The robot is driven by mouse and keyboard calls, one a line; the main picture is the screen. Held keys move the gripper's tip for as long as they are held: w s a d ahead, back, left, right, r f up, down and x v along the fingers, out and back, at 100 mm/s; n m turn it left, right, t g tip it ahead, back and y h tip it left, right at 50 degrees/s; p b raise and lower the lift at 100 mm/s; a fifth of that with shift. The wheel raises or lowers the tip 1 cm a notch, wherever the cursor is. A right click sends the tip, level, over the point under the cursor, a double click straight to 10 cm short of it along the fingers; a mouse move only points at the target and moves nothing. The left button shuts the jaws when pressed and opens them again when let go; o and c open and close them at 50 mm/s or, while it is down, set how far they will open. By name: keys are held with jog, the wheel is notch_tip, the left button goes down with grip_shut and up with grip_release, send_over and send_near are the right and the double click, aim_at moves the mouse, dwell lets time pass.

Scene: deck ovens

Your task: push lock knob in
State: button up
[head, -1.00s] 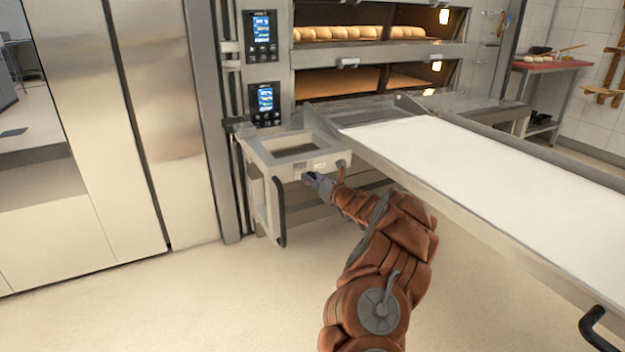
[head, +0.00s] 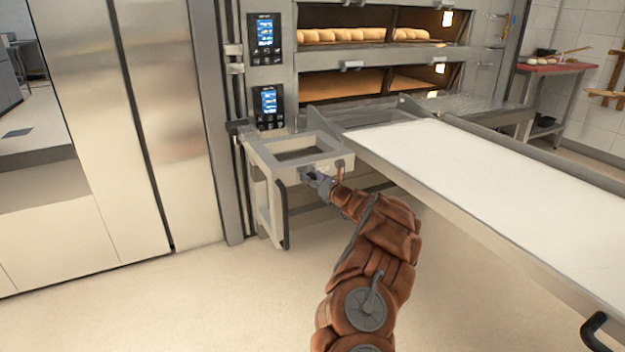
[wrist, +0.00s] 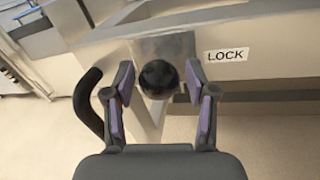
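The lock knob (wrist: 159,79) is a dark round knob on a metal plate, just left of a white "LOCK" label (wrist: 226,55) in the wrist view. My gripper (wrist: 158,92) is open, with its purple-padded fingers on either side of the knob and a visible gap to each. I cannot tell how far the knob stands out from the plate. In the head view my gripper (head: 312,177) is at the front face of the grey loader bracket (head: 258,158), where it hides the knob.
A black curved handle (head: 281,215) hangs from the bracket, and it shows left of my gripper in the wrist view (wrist: 88,100). A long white loading belt (head: 470,185) extends to the right. The deck oven (head: 375,58) stands behind. Floor in front is clear.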

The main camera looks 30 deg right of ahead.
jog(key=shift+o, duration=0.4)
jog(key=shift+s, duration=0.1)
jog(key=shift+s+d+f, duration=0.1)
jog(key=shift+s, duration=0.5)
jog(key=s+d, duration=0.1)
jog(key=s, duration=0.9)
jog(key=shift+s, duration=0.3)
